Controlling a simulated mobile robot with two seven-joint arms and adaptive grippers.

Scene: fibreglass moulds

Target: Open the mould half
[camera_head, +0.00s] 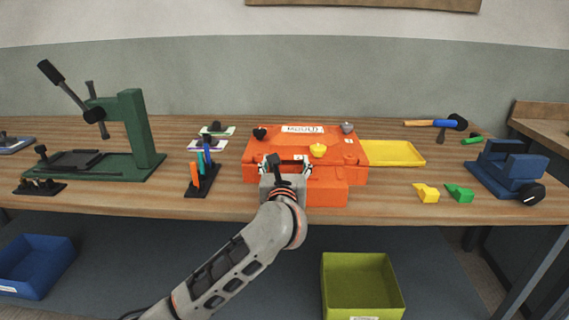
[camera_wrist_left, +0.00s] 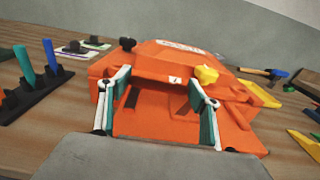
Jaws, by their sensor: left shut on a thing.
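The orange mould (camera_head: 352,152) stands on the bench with a "MOULD" label on top. It carries a black knob (camera_head: 260,133), a grey knob (camera_head: 347,127) and a yellow knob (camera_head: 318,150). A lower orange block (camera_head: 328,194) projects at its front. My left gripper (camera_head: 286,165) is at the mould's front edge, shut on the orange mould half (camera_wrist_left: 165,68) with one finger on each side in the left wrist view. My gripper and arm hide part of the front. I cannot tell whether the halves are apart. My right gripper is not in view.
A green press (camera_head: 135,130) and a black rack (camera_head: 202,180) of coloured tools stand left. A yellow tray (camera_head: 393,153), yellow and green blocks (camera_head: 427,193), a mallet (camera_head: 437,123) and a blue vise (camera_head: 508,168) lie right. A green bin (camera_head: 361,285) is below the bench.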

